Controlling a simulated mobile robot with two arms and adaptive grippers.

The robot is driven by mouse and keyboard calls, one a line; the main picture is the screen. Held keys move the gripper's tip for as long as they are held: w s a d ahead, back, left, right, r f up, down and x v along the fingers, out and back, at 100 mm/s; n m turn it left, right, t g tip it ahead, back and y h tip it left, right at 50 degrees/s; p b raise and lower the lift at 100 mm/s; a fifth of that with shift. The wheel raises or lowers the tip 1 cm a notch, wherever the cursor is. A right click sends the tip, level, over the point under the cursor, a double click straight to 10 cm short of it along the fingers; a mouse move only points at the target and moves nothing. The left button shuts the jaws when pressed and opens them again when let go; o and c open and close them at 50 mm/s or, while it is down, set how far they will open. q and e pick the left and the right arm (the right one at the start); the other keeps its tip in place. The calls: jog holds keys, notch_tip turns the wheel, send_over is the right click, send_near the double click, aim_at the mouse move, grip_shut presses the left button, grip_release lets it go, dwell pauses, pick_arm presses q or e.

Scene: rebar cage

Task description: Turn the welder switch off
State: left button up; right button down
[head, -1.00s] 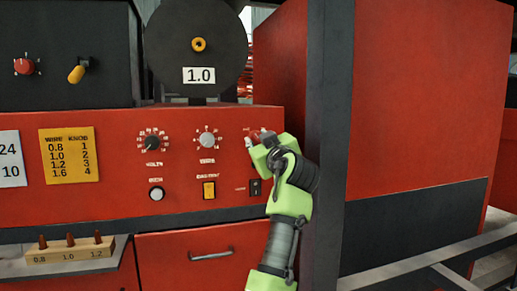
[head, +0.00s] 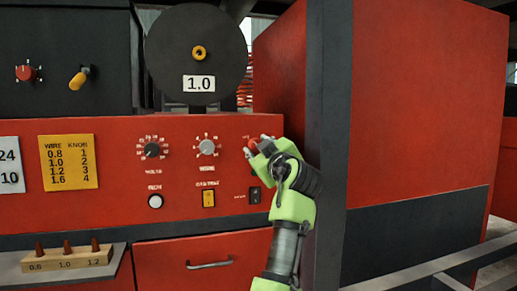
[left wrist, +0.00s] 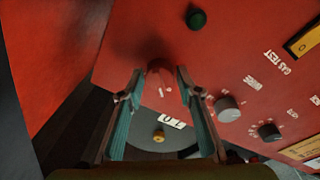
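The welder switch is a red rotary knob (left wrist: 159,73) on the red front panel (head: 110,205). In the left wrist view it sits between the fingertips of my left gripper (left wrist: 158,78), near small white marks. The fingers are apart, one on each side of the knob, with a narrow gap showing at both sides. Which way the knob points is unclear. In the head view my left gripper (head: 257,144) is at the panel's right end, and its fingers and wrist mostly hide the knob. My right gripper is in neither view.
A dark upright post (head: 333,140) stands close right of my left wrist. A wire spool (head: 195,50) is above. A drawer handle (head: 209,265) is below.

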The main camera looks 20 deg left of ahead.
pick_arm(q)
jog(key=shift+o, duration=0.2)
notch_tip(320, 180, up, 10)
dwell(0.7)
jog(key=shift+f, duration=0.1)
